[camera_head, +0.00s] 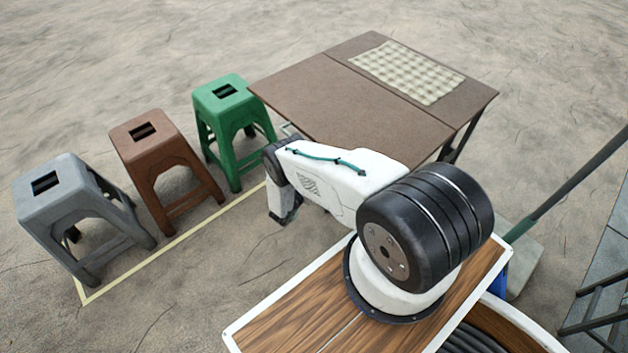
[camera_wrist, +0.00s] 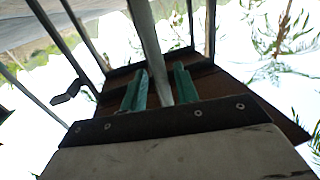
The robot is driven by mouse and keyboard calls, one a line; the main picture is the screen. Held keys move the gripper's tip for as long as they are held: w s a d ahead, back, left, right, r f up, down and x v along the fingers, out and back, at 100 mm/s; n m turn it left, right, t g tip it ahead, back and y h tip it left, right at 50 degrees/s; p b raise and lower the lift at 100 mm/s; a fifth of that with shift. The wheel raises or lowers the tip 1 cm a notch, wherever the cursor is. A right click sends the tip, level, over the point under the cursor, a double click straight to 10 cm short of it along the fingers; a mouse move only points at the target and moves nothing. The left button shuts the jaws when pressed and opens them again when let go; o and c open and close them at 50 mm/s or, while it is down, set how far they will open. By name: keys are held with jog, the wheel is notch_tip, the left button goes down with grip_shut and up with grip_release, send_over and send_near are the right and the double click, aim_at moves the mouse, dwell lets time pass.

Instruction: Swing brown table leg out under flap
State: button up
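The brown folding table (camera_head: 350,115) stands at the upper right in the head view, its near flap (camera_head: 340,103) looking level with the rest of the top. Dark legs (camera_head: 463,140) show below its right end. My arm hides the area below the flap's near edge, and my gripper cannot be made out there. In the wrist view my gripper (camera_wrist: 161,88) has two green fingers standing apart. A pale bar (camera_wrist: 150,40), which looks like a table leg, runs between them at a slant. It seems not to be clamped, though contact with a finger is hard to judge.
Green (camera_head: 225,105), brown (camera_head: 165,165) and grey (camera_head: 75,205) stools stand in a row left of the table, beside a pale yellow floor line (camera_head: 180,238). A checkered cloth (camera_head: 408,72) lies on the tabletop. More thin bars (camera_wrist: 85,35) and a brown panel (camera_wrist: 235,95) surround my gripper.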

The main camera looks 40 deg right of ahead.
jog(key=shift+a, duration=0.1)
jog(key=v, duration=0.7)
jog(key=shift+a, duration=0.3)
jog(key=shift+f, duration=0.1)
